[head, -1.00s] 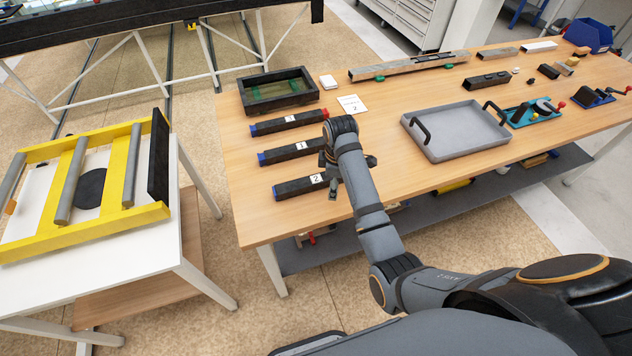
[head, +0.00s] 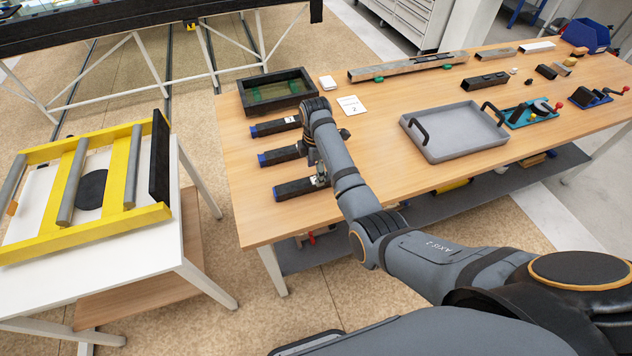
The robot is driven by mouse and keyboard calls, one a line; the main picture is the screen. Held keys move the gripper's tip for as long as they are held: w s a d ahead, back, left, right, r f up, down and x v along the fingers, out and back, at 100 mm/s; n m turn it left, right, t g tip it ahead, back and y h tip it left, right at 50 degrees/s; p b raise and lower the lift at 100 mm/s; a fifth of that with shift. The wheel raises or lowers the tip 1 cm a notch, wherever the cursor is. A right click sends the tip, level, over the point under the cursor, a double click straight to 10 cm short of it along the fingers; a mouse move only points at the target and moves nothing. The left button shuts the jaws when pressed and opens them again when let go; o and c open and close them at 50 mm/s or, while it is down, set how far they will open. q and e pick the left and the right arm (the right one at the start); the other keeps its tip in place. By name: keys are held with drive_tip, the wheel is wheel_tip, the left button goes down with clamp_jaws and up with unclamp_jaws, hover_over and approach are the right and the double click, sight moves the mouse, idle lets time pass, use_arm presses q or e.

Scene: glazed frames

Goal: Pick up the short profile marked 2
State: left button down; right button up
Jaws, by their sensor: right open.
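The short profile marked 2 (head: 292,189) is a dark bar with a blue left end, the nearest of three lying on the wooden table (head: 250,220). Its right end and label are mostly hidden by my right gripper (head: 321,181), which is open over or beside that end. I cannot tell whether they touch. The middle profile (head: 278,156) and the far profile (head: 270,129) lie parallel behind it, partly covered by my right arm. The far one shows a label. My left gripper is not in view.
A black box (head: 262,84) stands behind the profiles, beside a white card with a 2 (head: 352,106). A grey tray (head: 450,152) with black handles is to the right of my arm. A yellow-framed rack (head: 130,215) stands on the separate white table at left.

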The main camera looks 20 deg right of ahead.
wheel_tip(320, 180, down, 5)
drive_tip(key=shift+s+r+p, duration=0.1)
drive_tip(key=shift+s+p, duration=0.05)
drive_tip(key=shift+p, duration=0.3)
clamp_jaws()
